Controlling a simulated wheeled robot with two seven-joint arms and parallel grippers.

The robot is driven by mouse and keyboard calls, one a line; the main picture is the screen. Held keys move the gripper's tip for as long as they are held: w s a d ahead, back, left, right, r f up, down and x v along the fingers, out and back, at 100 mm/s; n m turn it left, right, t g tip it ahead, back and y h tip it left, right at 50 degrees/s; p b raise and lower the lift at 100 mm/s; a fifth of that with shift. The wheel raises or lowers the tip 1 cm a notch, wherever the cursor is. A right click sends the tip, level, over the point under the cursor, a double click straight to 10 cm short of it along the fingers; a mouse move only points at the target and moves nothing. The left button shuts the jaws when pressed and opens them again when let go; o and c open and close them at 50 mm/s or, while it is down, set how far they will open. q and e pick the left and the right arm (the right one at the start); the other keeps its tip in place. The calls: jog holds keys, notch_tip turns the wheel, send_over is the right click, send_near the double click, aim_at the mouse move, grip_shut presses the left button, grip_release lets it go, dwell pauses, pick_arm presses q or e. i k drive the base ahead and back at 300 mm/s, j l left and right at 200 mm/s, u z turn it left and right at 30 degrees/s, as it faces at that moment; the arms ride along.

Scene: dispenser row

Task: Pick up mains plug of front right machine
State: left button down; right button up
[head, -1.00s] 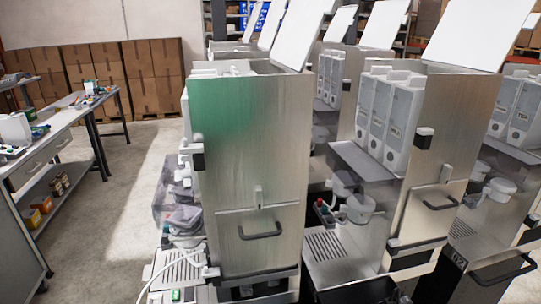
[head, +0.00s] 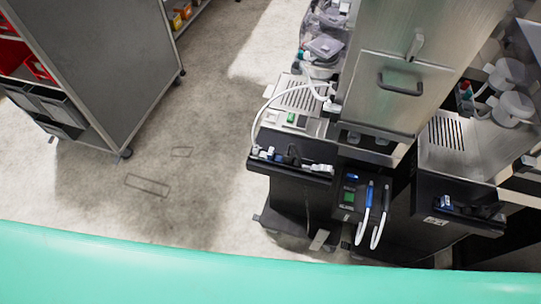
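Two steel dispensing machines stand side by side in the head view: a left one (head: 395,60) and a right one (head: 455,150), cut by the right edge. A white cable (head: 262,113) arcs from the left machine down to its black front ledge (head: 285,164), where several small white, blue and dark parts lie. The right machine's black front ledge (head: 470,212) holds small dark parts and a blue-and-white one (head: 445,202). I cannot tell which of these small parts, if any, is a mains plug. Neither of my grippers is in view.
A black box (head: 350,194) with a green display sits between the machines, beside two blue-and-white handles (head: 369,194) with white cables. A grey cabinet (head: 105,60) on castors stands at the left. The concrete floor (head: 190,130) between is clear.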

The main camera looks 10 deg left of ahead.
aim_at(287, 160)
jog(key=z, duration=0.95)
jog(key=j+z, duration=0.3)
jog(key=z, duration=0.15)
jog(key=j+z, duration=0.3)
jog(key=z, duration=0.15)
jog(key=j+z, duration=0.3)
jog(key=z, duration=0.15)
jog(key=k+j+z, duration=0.1)
jog(key=j+z, duration=0.15)
jog(key=z, duration=0.2)
jog(key=k+j+z, duration=0.3)
jog(key=k+j, duration=0.35)
jog(key=j, duration=0.25)
jog(key=k+j+z, duration=0.3)
jog(key=k+j, duration=0.4)
jog(key=k+z, duration=0.1)
jog(key=k, duration=0.15)
